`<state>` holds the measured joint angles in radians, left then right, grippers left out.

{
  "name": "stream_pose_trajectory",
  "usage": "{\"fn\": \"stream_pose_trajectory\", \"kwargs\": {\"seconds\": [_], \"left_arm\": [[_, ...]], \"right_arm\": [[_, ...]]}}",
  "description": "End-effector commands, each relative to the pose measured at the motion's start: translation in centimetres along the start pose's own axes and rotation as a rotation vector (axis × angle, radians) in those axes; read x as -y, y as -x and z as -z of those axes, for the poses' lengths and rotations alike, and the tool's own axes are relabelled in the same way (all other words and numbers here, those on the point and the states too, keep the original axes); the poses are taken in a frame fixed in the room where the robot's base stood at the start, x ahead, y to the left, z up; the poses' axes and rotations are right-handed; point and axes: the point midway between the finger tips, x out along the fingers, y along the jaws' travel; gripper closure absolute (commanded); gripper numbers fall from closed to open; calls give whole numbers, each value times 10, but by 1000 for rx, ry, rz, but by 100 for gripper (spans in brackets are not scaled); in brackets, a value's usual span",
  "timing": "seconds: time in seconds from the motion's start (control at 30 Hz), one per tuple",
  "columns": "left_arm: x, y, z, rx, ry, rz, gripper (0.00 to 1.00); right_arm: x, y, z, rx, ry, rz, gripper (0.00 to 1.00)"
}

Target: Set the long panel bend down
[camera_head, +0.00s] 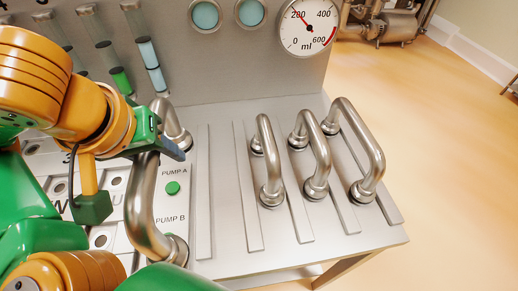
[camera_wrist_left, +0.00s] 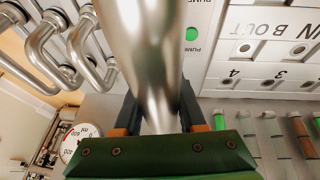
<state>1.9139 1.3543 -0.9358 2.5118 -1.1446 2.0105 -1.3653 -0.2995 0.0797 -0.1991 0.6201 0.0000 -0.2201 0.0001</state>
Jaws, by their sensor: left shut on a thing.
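A long polished metal bend (camera_head: 145,205) stands over the left panel, beside the PUMP A and PUMP B labels. My left gripper (camera_head: 168,148) is shut on its upper bar, near the far end. In the left wrist view the bend (camera_wrist_left: 148,50) runs between the two dark fingers (camera_wrist_left: 158,108). Its near flange is low by PUMP B and its far end is partly behind the gripper. I cannot tell whether either end touches the panel. My right gripper is not in view.
Several other metal bends (camera_head: 268,160) stand on the grey bench (camera_head: 225,225) to the right, between raised strips. A green button (camera_head: 172,188) is close beside the held bend. A dial gauge (camera_head: 307,27) and tubes (camera_head: 148,55) are on the back wall. A bare bench strip lies between.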

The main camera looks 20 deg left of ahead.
Motion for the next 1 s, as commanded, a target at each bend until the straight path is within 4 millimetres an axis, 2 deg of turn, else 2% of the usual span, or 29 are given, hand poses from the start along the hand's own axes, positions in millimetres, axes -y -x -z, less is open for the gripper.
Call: {"fn": "stream_pose_trajectory", "kwargs": {"seconds": [0.17,0.27,0.47,0.53,0.6,0.83,1.0], "left_arm": [[-9,-12,9,8,-2,3,100],[-19,-26,17,10,-1,-1,100],[-48,-73,45,11,1,-2,100],[-53,-97,47,11,0,-2,100],[-58,-108,53,9,2,1,100],[-68,-141,59,4,2,1,100],[-64,-166,50,3,0,1,100]], "right_arm": [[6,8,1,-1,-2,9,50],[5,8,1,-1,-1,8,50],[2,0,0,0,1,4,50],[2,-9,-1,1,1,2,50],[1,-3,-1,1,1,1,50],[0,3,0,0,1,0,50],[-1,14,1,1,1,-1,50]]}}
